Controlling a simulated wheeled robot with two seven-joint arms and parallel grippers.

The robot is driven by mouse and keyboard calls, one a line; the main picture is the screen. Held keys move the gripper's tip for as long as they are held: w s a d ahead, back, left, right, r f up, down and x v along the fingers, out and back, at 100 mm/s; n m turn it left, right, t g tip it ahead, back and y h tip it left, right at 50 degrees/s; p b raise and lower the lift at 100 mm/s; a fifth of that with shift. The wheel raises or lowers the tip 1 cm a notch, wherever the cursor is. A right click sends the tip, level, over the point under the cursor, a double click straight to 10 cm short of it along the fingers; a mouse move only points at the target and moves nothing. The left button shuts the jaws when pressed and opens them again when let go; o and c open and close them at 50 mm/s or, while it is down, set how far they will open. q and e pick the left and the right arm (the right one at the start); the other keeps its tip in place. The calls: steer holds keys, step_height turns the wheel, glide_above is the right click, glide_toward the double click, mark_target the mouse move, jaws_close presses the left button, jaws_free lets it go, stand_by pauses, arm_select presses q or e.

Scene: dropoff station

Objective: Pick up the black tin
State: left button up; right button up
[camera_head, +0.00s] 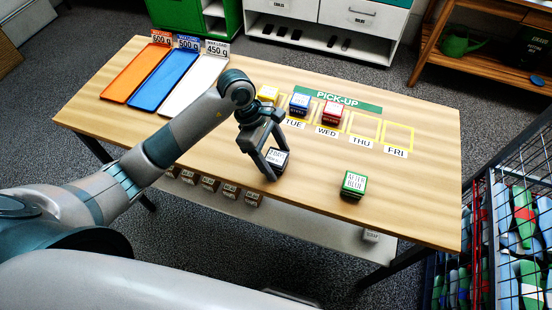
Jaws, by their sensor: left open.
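The black tin (278,158) stands on the wooden table near its front edge, with a pale label on top. My left gripper (272,164) is open at the tin, with one finger in front of its left side. The far finger is partly hidden, so I cannot tell whether the fingers touch the tin. My right gripper is not in view.
A green tin (354,184) stands to the right on the table (420,200). Orange (137,72), blue (163,79) and white (193,88) trays lie at the back left.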

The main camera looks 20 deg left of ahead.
mark_target(281, 158)
arm_select(q)
steer(key=c, duration=1.3)
steer(key=shift+c, duration=0.2)
steer(key=shift+r, duration=0.2)
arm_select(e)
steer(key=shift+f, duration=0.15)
